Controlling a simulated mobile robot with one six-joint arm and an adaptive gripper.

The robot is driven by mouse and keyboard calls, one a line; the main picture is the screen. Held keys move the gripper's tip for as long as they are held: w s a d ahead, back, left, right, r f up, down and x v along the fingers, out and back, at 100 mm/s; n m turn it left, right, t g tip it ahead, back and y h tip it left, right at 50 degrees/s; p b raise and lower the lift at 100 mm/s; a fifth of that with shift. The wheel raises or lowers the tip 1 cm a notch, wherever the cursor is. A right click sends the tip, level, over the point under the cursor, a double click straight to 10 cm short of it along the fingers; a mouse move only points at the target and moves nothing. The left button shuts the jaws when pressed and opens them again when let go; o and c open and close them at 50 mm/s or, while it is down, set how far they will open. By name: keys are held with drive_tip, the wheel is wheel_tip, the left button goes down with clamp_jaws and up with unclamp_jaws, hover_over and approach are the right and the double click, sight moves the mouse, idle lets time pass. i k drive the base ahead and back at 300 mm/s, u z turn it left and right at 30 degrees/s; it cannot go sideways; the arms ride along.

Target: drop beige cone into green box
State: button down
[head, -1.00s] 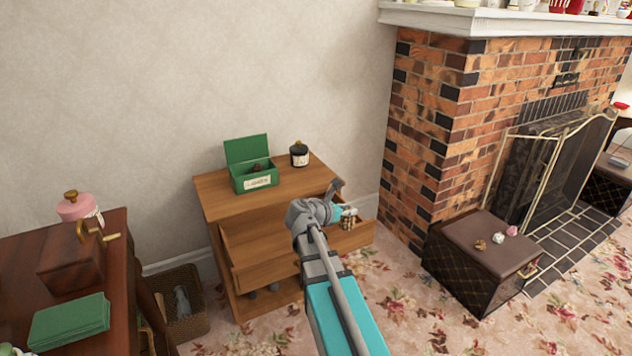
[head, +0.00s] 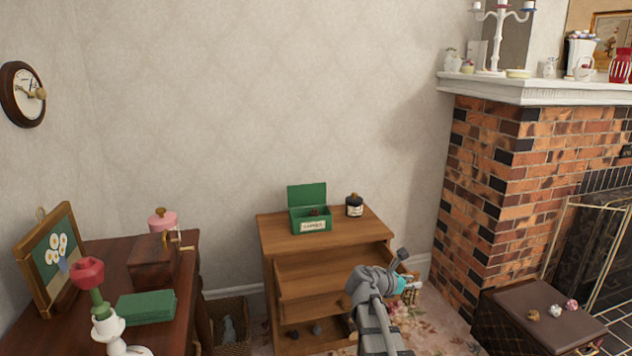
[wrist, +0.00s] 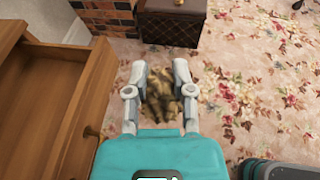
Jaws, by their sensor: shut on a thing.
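The beige cone (wrist: 163,98), brownish and scaly, sits between the fingers of my gripper (wrist: 159,74) in the wrist view. My gripper is shut on it and holds it above the carpet. In the head view my gripper (head: 411,283) is beside the right end of the wooden drawer unit, lower than its top. The green box (head: 311,227) stands on that top with its lid raised and a label on its front. Some dark reddish-brown things show inside it. The fingers partly hide the cone.
The drawer unit (head: 276,235) has an open drawer (head: 330,285) jutting forward. A dark jar (head: 354,206) stands right of the green box. A brown chest (head: 520,320) with small items is at right. A desk (head: 110,262) with a pink-topped grinder is at left.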

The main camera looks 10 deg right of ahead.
sight(303, 231)
drive_tip(key=k, duration=1.25)
drive_tip(key=z, duration=0.6)
drive_tip(key=i, duration=1.9)
drive_tip(key=u, duration=0.05)
